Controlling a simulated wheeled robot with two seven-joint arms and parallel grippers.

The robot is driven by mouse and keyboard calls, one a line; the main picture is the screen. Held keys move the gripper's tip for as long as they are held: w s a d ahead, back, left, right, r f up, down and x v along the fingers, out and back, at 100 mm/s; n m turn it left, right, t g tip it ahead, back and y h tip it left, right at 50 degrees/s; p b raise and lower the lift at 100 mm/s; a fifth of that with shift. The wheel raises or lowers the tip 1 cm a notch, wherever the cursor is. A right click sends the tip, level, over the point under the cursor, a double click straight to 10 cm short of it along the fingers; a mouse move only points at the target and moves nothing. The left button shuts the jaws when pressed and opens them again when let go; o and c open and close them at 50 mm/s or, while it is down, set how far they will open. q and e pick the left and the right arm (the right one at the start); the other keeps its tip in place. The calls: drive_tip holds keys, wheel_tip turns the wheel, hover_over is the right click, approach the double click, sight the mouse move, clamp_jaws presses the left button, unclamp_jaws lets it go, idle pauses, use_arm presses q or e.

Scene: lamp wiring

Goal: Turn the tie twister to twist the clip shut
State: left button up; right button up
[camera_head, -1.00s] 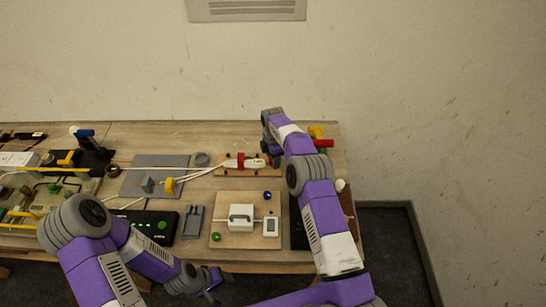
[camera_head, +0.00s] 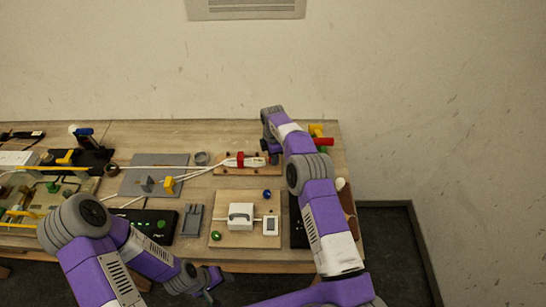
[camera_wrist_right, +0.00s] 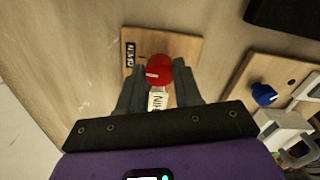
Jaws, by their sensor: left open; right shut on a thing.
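The tie twister, which I take to be the red rounded part with a white label, shows between the fingertips of my right gripper (camera_wrist_right: 159,76) in the right wrist view (camera_wrist_right: 158,68). It stands over a small wooden board (camera_wrist_right: 190,48). My right gripper is shut on it; the grip contact is partly hidden. In the head view, a white body with a red piece (camera_head: 240,160) lies on that board, just left of my right gripper (camera_head: 268,150). I cannot make out the clip separately. My left gripper (camera_head: 214,282) is open and empty near the table's front edge.
A wooden board (camera_head: 225,238) with a white box (camera_head: 241,216) and a blue knob (camera_head: 267,194) lies in front of my right gripper. Cables run left across a grey plate (camera_head: 150,172). A yellow and red item (camera_head: 320,141) stands right of my right arm.

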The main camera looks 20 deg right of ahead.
drive_tip(key=shift+f+m+b, duration=0.1)
drive_tip(key=shift+m+b, duration=0.7)
drive_tip(key=shift+m, duration=0.3)
drive_tip(key=shift+m+b, duration=0.3)
drive_tip(key=shift+m, duration=0.6)
drive_tip(key=m, duration=0.2)
drive_tip(key=shift+m, duration=0.3)
drive_tip(key=shift+r+m+b, duration=0.2)
drive_tip(key=shift+m+b, duration=0.2)
drive_tip(key=shift+m, duration=1.1)
drive_tip(key=o, duration=1.1)
drive_tip(key=shift+c, duration=0.2)
drive_tip(key=shift+f, duration=0.1)
